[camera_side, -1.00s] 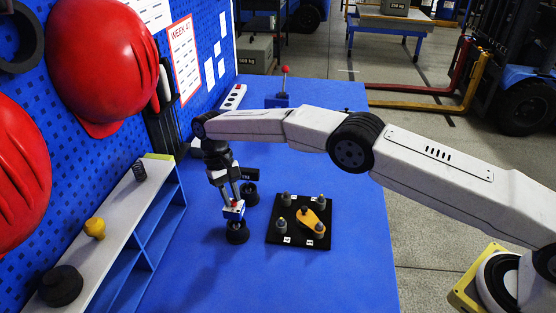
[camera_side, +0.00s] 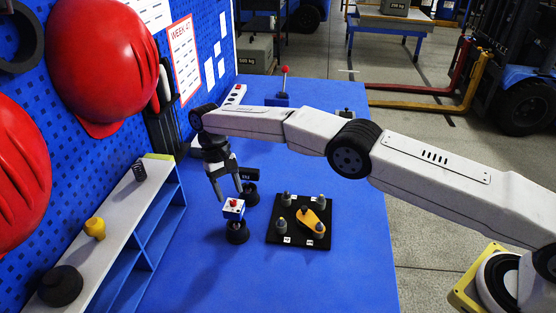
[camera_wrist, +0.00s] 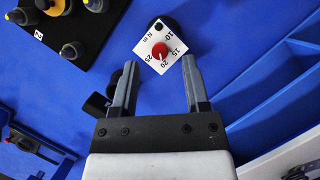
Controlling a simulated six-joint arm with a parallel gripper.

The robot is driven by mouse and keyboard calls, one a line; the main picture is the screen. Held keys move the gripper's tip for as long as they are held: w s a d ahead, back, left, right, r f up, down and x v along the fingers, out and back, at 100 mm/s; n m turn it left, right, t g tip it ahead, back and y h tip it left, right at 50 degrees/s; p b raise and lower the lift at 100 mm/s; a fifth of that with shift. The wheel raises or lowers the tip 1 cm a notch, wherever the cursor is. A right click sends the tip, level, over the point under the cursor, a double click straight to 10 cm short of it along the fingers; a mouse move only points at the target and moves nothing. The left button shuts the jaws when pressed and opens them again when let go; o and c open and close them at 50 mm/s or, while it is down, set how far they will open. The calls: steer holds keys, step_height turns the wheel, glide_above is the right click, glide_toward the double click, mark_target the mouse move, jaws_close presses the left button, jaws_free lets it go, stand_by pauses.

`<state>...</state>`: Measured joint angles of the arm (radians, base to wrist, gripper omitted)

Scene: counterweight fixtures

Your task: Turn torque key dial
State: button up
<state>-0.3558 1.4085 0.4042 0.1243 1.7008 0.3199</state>
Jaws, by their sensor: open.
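The torque key dial is a small block with a white face and a red knob (camera_side: 234,206), on a round black base (camera_side: 237,233) on the blue table. In the wrist view the white dial face (camera_wrist: 149,55) carries the numbers 10, 15, 20 and 25 and "N m"; the red knob (camera_wrist: 160,51) has a pale pointer mark. My gripper (camera_side: 228,202) is open and empty, its fingers pointing down just above and behind the dial. In the wrist view the two fingertips (camera_wrist: 160,62) are spread on either side below the knob. Neither visibly touches it.
A black plate (camera_side: 275,236) with several grey pegs and a yellow-orange lever (camera_side: 311,219) lies right of the dial. A dark round piece (camera_side: 250,194) stands close behind it. A shelf (camera_side: 110,215) runs along the left. The front right table area is clear.

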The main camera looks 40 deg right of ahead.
mark_target(230, 200)
steer(key=shift+w+r, duration=0.15)
steer(key=shift+r, duration=0.4)
step_height(230, 200, up, 7)
steer(key=shift+w+d, duration=0.1)
steer(key=shift+d, duration=0.05)
stand_by(0.3)
steer(key=s+d+r+t, duration=0.2)
steer(key=s+d+t, duration=0.35)
steer(key=d, duration=0.95)
steer(key=s+d+f, duration=0.1)
steer(key=s+d, duration=0.2)
steer(key=s, duration=0.8)
steer(key=s+d+f+t, duration=0.1)
steer(key=s+d, duration=0.3)
steer(key=s, duration=0.6)
steer(key=shift+s+d+f, duration=0.2)
steer(key=shift+s+f, duration=0.2)
steer(key=shift+f, duration=0.25)
